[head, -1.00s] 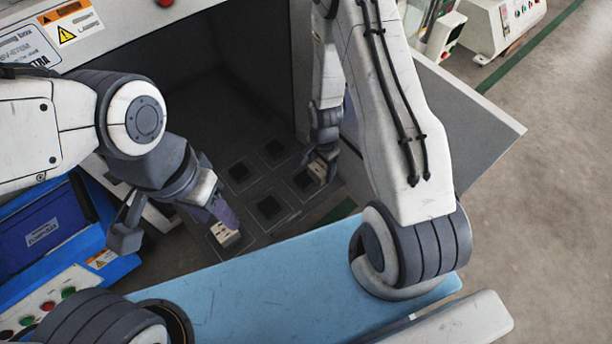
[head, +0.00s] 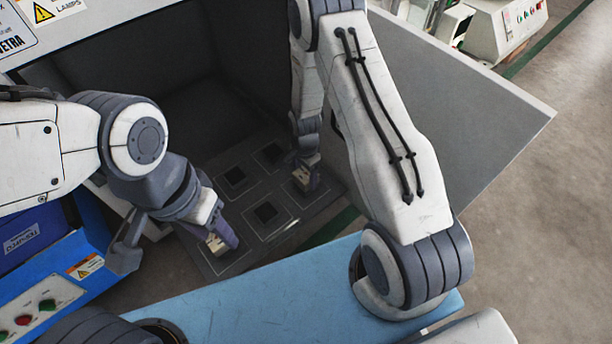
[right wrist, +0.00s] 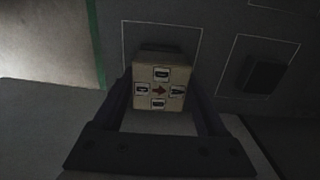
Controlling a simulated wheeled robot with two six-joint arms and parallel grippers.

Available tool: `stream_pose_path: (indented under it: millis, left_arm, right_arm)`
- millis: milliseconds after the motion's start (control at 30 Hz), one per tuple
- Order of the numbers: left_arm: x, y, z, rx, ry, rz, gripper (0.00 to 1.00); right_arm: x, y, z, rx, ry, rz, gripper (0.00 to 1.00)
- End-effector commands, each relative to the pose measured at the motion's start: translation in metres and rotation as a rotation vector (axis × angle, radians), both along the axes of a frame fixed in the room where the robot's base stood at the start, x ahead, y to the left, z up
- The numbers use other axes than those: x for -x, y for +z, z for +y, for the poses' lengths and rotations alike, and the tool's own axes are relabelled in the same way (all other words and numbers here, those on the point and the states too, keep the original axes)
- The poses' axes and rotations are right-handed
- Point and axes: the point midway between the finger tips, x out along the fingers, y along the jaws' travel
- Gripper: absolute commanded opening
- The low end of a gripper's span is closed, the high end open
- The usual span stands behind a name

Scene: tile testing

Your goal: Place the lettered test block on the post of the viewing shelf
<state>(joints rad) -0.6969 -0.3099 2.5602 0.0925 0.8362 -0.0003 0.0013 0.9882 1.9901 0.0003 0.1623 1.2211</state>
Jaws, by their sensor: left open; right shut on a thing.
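The lettered test block (right wrist: 160,86) is a pale cube with an arrow and letter tiles on its face. My right gripper (right wrist: 159,103) is shut on it, a finger on either side. In the head view, this block (head: 301,175) and my right gripper (head: 304,180) are at the right outlined square of the dark viewing shelf (head: 240,205). The block hides any post there; I cannot tell whether it touches one. My left gripper (head: 222,236) is open around another pale block (head: 216,243) at the shelf's near left square.
Bare dark posts stand in other outlined squares, including a near one (head: 266,212) and a left one (head: 235,178). In the wrist view, a bare post (right wrist: 263,75) is right of the block. A grey door panel (head: 460,110) stands open at right.

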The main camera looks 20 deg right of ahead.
Motion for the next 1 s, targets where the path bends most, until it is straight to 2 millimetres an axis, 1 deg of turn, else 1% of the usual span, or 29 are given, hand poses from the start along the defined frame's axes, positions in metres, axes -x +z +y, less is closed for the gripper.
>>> stream_pose_path:
  millis: [167, 200, 233, 467, 567, 667, 900, 1000]
  left_arm:
    - [0.0, -0.001, 0.0, 0.0, 0.0, 0.0, 0.5]
    - [0.0, 0.0, 0.0, 0.0, 0.0, 0.0, 0.5]
    - [0.0, 0.0, 0.0, 0.0, 0.0, 0.0, 0.5]
    - [0.0, 0.0, 0.0, 0.0, 0.0, 0.0, 0.5]
    - [0.0, 0.002, 0.0, 0.0, 0.0, 0.0, 0.5]
    - [0.0, 0.013, 0.0, 0.0, 0.0, 0.0, 0.5]
    - [0.0, 0.05, 0.0, 0.0, 0.0, 0.0, 0.5]
    - [0.0, 0.062, 0.0, 0.001, 0.0, -0.001, 0.5]
  right_arm:
    - [0.0, -0.004, 0.0, 0.0, 0.0, 0.0, 0.0]
    - [0.0, -0.003, 0.0, 0.0, 0.0, 0.0, 0.9]
    - [0.0, -0.003, 0.0, 0.0, 0.0, 0.0, 1.0]
    - [0.0, -0.003, 0.0, 0.0, 0.0, 0.0, 1.0]
    - [0.0, 0.002, 0.0, 0.0, 0.0, 0.0, 1.0]
    - [0.0, 0.017, 0.0, 0.0, 0.0, 0.0, 1.0]
    - [0.0, 0.069, 0.0, 0.001, 0.0, -0.001, 1.0]
    - [0.0, 0.089, 0.0, 0.0, 0.0, -0.001, 1.0]
